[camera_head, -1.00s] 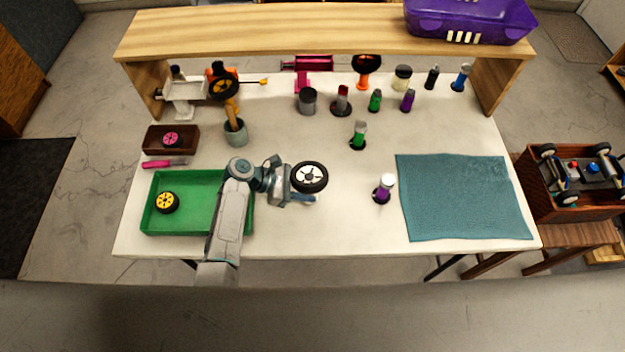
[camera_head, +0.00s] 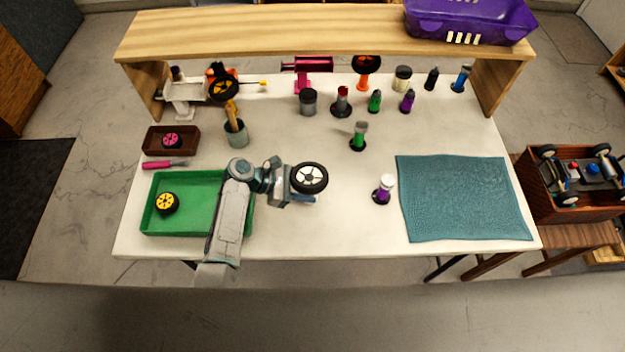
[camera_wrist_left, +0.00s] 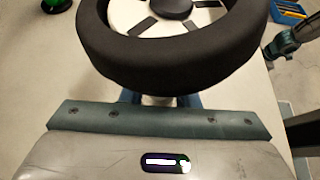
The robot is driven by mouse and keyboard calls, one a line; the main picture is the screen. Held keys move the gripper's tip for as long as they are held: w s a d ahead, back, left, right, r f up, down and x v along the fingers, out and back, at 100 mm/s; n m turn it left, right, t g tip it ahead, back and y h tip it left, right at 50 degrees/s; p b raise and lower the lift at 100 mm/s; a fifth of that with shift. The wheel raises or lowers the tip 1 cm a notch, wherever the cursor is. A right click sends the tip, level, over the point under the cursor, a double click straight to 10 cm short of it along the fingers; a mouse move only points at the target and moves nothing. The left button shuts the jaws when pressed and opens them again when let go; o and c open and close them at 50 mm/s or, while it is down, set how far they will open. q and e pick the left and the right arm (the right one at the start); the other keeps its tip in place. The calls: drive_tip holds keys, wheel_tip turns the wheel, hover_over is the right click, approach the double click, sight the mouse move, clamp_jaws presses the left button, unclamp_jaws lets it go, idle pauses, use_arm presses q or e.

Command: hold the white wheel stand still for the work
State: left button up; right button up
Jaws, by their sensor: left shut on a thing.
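A wheel with a black tyre and white hub (camera_head: 309,178) sits near the middle of the table, at the end of my left arm. It also fills the top of the left wrist view (camera_wrist_left: 172,65). My left gripper (camera_head: 307,198) is shut just under the wheel. The wheel lies hub up above the fingers, so the gripper appears shut on the white wheel stand beneath it. The stand's post and base are hidden by the tyre and gripper. My right gripper is not in view.
A green tray (camera_head: 190,229) with a yellow-hubbed wheel (camera_head: 166,203) lies under and left of my arm. A purple, white-topped stand (camera_head: 383,192) stands right of the wheel, beside a teal mat (camera_head: 465,200). Several bottles and stands line the back under a wooden shelf (camera_head: 320,35).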

use_arm(q)
drive_tip(key=o, duration=1)
drive_tip(key=v, duration=1.2)
